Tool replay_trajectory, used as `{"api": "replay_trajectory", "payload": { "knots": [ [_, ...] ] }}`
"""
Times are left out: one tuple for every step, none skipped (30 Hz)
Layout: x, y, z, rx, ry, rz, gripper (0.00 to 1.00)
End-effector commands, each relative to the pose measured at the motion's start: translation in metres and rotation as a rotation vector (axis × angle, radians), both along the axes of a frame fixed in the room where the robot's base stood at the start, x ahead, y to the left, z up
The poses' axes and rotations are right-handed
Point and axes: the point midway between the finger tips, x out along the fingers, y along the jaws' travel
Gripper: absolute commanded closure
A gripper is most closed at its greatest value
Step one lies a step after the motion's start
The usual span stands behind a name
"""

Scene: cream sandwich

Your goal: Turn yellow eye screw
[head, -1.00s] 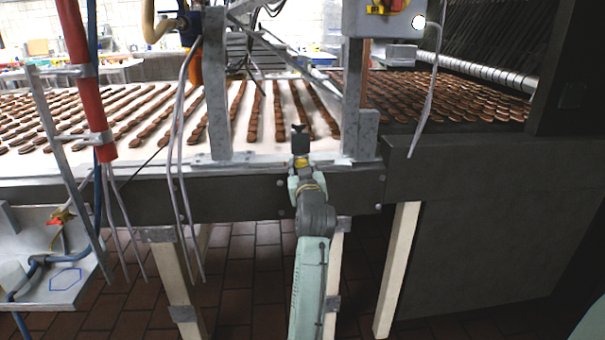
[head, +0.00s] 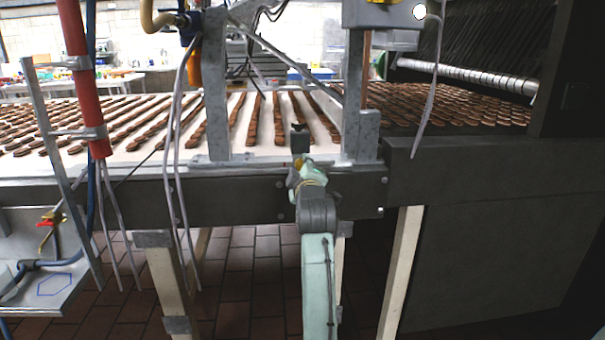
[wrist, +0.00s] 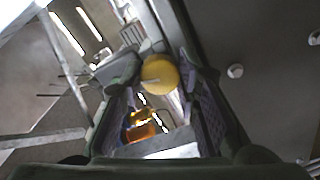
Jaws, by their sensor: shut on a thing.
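The yellow eye screw (wrist: 159,74) shows as a round yellow head between the fingertips of my gripper (wrist: 157,72) in the wrist view. The fingers are shut on it, one on each side. In the head view my gripper (head: 303,170) is at the front beam of the conveyor, just below a dark upright piece (head: 299,140). A small patch of yellow shows there, and the fingers hide most of the screw. I cannot tell how far the screw is turned.
The dark front beam (head: 235,201) runs behind my gripper. Grey metal posts (head: 216,90) and hanging cables stand left of it. Rows of brown biscuits (head: 253,122) lie on the white belt. A dark cabinet (head: 490,250) closes off the right. An orange-yellow thing (wrist: 140,128) shows between the fingers, blurred.

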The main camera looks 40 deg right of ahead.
Motion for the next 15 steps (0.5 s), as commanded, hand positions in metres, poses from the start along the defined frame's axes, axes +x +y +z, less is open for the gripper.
{"api": "replay_trajectory", "payload": {
  "knots": [
    [-0.0008, -0.0012, -0.0029, -0.033, 0.022, -0.003, 0.99],
    [-0.0008, -0.0012, -0.0029, -0.054, 0.035, -0.003, 0.99],
    [-0.0009, -0.0013, -0.0026, -0.08, 0.051, -0.003, 0.99],
    [-0.001, -0.0013, -0.0023, -0.098, 0.062, -0.003, 0.99],
    [-0.0009, -0.0013, -0.0021, -0.116, 0.073, -0.003, 0.99],
    [-0.0008, -0.0011, -0.0019, -0.138, 0.086, -0.002, 0.99],
    [-0.0007, -0.001, -0.002, -0.155, 0.096, -0.002, 0.99],
    [-0.0006, -0.001, -0.0021, -0.169, 0.105, -0.002, 0.99],
    [-0.0008, -0.0012, -0.002, -0.188, 0.117, -0.003, 0.99],
    [-0.0009, -0.0013, -0.0019, -0.199, 0.123, -0.003, 0.99],
    [-0.001, -0.0014, -0.0019, -0.211, 0.131, -0.003, 0.99],
    [-0.001, -0.0015, -0.0018, -0.225, 0.14, -0.002, 0.99],
    [-0.0009, -0.0014, -0.0016, -0.233, 0.146, -0.002, 0.99],
    [-0.0008, -0.0012, -0.0015, -0.243, 0.151, -0.002, 0.99],
    [-0.0006, -0.0009, -0.0014, -0.253, 0.157, -0.001, 0.99]
  ]
}}
